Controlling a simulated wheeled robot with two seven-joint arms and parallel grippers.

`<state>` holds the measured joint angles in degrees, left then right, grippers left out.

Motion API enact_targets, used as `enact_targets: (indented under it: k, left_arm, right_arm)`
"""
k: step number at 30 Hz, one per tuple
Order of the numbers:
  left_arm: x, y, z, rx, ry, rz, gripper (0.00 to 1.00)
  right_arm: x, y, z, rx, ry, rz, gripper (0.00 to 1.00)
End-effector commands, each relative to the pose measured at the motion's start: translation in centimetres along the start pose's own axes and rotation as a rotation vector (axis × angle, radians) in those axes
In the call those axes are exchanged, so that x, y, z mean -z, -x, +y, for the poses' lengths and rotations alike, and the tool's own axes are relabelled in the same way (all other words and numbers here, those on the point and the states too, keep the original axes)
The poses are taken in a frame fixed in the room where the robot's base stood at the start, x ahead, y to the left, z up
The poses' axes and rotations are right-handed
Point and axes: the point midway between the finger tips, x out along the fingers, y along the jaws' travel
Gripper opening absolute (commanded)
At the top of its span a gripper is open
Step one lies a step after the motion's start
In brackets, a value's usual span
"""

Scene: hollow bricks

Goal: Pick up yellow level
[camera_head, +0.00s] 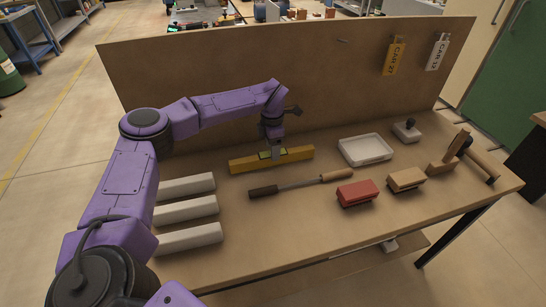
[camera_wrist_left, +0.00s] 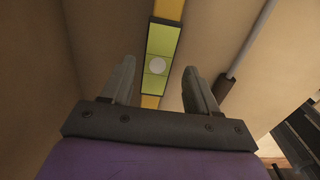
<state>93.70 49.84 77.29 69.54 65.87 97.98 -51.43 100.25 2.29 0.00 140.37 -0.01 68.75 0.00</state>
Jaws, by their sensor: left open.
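The yellow level (camera_head: 243,163) lies flat on the workbench, long side running left to right. In the left wrist view the level (camera_wrist_left: 168,9) runs up the picture, with its green vial part and a round white spot between my fingers. My left gripper (camera_head: 273,152) is over the middle of the level, pointing down. Its two fingers (camera_wrist_left: 158,88) are open, one on either side of the level, with gaps to it. Whether the fingertips reach down beside the level cannot be told. My right gripper is not in view.
Several white bars (camera_head: 188,211) lie at the bench's left. A file with wooden handle (camera_head: 300,184) lies in front of the level. A white tray (camera_head: 365,149), red block (camera_head: 357,193) and wooden brush (camera_head: 405,180) sit to the right. A backboard (camera_head: 200,75) stands behind.

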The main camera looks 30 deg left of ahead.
Motion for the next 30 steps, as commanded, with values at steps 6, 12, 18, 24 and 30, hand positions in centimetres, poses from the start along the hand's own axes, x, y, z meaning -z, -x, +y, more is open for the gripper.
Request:
enact_targets:
  k: [6, 12, 18, 24, 30]
  left_arm:
    - [-0.1, -3.0, 0.3, 0.000, 0.001, 0.001, 0.60]
    - [-0.1, -3.2, 0.3, -0.002, 0.001, 0.000, 0.60]
    - [-0.1, -3.2, 0.3, -0.002, 0.001, 0.000, 0.01]
    - [-0.1, -3.1, 0.4, -0.002, 0.001, -0.001, 0.00]
    - [-0.2, -2.1, 0.4, -0.003, 0.002, -0.003, 0.00]
  right_arm:
    - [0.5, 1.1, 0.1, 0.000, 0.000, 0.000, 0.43]
    - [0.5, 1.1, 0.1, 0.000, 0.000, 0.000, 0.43]
    - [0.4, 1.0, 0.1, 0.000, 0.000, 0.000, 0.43]
    - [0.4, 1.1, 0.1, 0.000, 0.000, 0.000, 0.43]
    - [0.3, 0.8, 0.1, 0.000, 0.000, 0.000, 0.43]
